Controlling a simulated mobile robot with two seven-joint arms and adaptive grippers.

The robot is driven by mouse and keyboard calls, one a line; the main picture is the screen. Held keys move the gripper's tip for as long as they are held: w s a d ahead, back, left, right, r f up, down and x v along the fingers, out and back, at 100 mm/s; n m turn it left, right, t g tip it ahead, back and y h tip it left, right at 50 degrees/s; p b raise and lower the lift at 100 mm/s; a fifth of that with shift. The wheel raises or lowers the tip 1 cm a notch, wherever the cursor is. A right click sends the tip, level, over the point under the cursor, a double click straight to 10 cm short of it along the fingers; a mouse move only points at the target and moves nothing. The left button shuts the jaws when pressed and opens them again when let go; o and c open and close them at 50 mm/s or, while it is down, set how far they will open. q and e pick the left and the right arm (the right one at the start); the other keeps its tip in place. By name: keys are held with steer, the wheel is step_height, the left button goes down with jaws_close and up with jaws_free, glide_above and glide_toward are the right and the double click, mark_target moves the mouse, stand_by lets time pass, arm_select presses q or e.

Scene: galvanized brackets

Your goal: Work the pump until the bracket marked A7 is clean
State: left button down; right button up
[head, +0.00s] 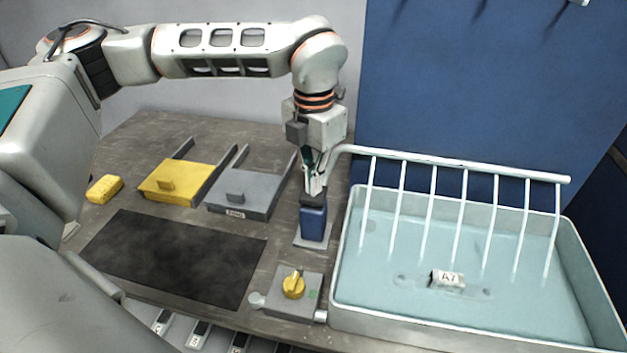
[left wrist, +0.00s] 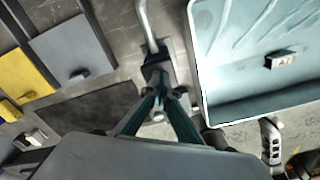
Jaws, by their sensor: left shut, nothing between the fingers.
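The bracket marked A7 (head: 447,279) is a small pale piece lying in the water of the pale basin (head: 345,314); faint darker patches show around it. It also shows in the left wrist view (left wrist: 283,60). The blue pump (head: 313,222), with a dark top, stands on a light plate left of the basin. My left gripper (head: 314,190) points down at the pump's top, shut and empty; whether it touches cannot be told. White streams fall from the pipe (head: 480,166) into the basin. My right gripper is not in view.
A box with a yellow knob (head: 293,286) stands in front of the pump. Yellow (head: 185,182) and grey (head: 245,190) drawer-like trays, a yellow sponge (head: 104,189) and a dark mat (head: 175,255) lie to the left. A blue panel stands behind the basin.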

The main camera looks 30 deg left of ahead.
arm_select(q)
steer(key=shift+r+p, duration=1.25)
steer(key=shift+r, duration=0.65)
steer(key=shift+f, duration=0.2)
steer(key=shift+f+b, duration=1.5)
steer(key=shift+f, duration=0.7)
steer(key=shift+r, duration=0.1)
steer(key=shift+r+p, duration=1.7)
steer(key=shift+r, duration=0.6)
